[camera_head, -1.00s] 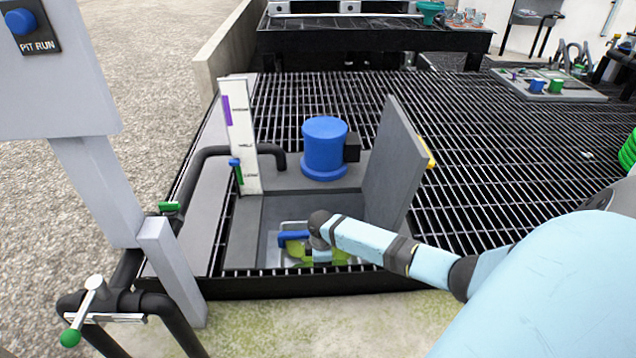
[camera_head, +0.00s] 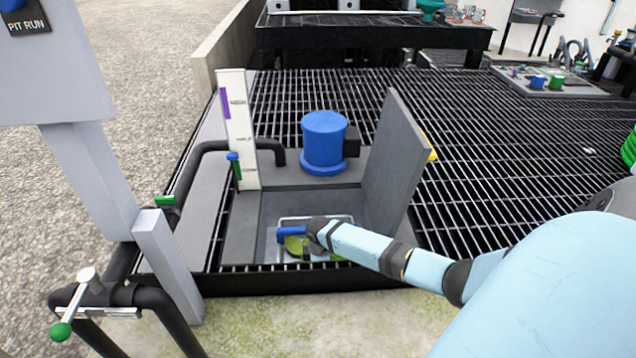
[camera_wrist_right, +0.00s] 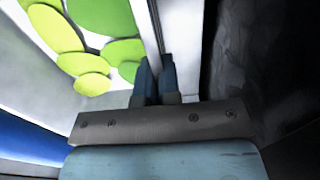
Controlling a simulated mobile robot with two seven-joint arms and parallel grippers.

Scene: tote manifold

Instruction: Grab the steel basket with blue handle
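The steel basket (camera_head: 347,219) sits in the open pit, with its blue handle (camera_head: 290,233) at the left and lime-green discs (camera_head: 294,245) inside. My right gripper (camera_head: 311,248) reaches down into the pit from the right, over the basket, and hides part of it. In the right wrist view, the two fingers (camera_wrist_right: 156,82) are close together with the basket's thin wall edge (camera_wrist_right: 153,25) between them. The green discs (camera_wrist_right: 90,50) and the blue handle (camera_wrist_right: 30,138) lie to the left there. My left gripper is not in view.
A raised grey lid (camera_head: 395,160) stands right of the pit. A blue cylinder (camera_head: 324,140) and a marked white gauge board (camera_head: 238,125) stand behind it. Black pipes and a grey post (camera_head: 165,260) are at the left. Open grating (camera_head: 500,150) extends right.

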